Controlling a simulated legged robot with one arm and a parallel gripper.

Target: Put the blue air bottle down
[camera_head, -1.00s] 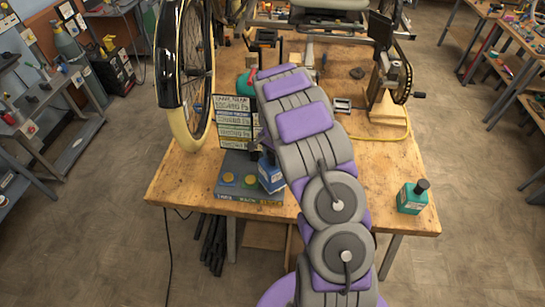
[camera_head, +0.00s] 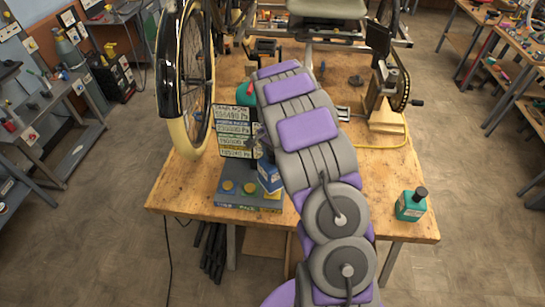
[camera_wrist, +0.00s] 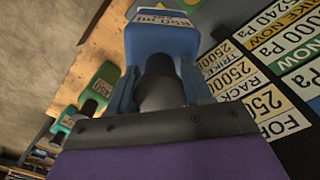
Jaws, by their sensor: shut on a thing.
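The blue air bottle (camera_head: 269,174) is upright at the right side of a grey base with yellow round buttons, near the table's front edge. The arm partly covers it. In the wrist view the blue bottle (camera_wrist: 163,38) fills the top middle, with a pale label and a dark neck. My gripper (camera_wrist: 160,95) is shut on it at the neck. Whether the bottle's bottom touches anything is hidden. In the head view my gripper is mostly hidden behind my arm.
A display panel (camera_head: 235,131) with number rows stands behind the grey base (camera_head: 233,189). A green bottle (camera_head: 411,205) stands at the table's front right corner. A trike wheel (camera_head: 193,75) is at the left. Bare wooden tabletop (camera_head: 385,170) lies right of my arm.

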